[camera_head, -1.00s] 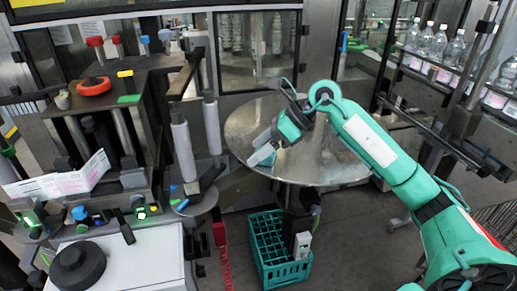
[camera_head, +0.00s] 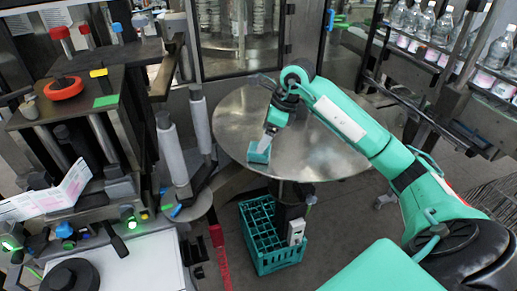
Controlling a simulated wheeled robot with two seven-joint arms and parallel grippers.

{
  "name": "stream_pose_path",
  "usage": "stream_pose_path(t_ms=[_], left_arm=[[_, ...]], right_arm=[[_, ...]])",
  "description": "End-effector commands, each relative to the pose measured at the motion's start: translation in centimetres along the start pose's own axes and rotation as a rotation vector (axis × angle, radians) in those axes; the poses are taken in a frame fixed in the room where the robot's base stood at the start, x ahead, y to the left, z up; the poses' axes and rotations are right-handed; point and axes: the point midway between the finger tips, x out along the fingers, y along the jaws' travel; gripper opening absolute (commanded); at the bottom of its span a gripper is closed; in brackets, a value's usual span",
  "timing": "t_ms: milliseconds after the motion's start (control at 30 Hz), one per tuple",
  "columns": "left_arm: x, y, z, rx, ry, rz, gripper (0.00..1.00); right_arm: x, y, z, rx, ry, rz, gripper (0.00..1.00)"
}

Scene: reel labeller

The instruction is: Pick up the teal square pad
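The teal square pad (camera_head: 258,153) is at the front left edge of the round metal table. My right arm reaches in from the right over the table. My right gripper (camera_head: 267,143) points down, with its pale fingers at the pad's upper right side. The fingers overlap the pad in the picture, and I cannot tell whether they are closed on it or just beside it. My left gripper is not in view.
The round metal table (camera_head: 325,150) is otherwise bare. A teal crate (camera_head: 272,240) stands on the floor below it. The labelling machine (camera_head: 70,125) with a red ring (camera_head: 63,89) is at left. Bottles (camera_head: 440,35) line a conveyor at the upper right.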

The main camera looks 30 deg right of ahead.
Motion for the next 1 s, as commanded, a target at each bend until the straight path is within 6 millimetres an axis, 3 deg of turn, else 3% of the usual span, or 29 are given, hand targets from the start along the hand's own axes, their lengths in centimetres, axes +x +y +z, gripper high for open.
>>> stream_pose_path(t_ms=[100,200,533,833,1000], left_arm=[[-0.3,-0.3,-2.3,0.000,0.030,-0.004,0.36],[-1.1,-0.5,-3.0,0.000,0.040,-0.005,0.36],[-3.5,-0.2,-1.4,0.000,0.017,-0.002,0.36],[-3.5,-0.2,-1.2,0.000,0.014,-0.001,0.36],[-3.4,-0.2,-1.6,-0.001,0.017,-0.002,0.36]], right_arm=[[0.5,0.0,0.0,0.001,0.001,0.002,0.85],[1.1,0.0,-0.1,0.003,0.000,0.004,0.85],[4.8,-0.2,-0.7,0.002,-0.001,0.003,0.85],[5.5,-0.2,-0.8,0.000,0.000,0.000,0.85],[5.5,-0.2,-0.8,0.000,-0.001,0.000,0.53]])
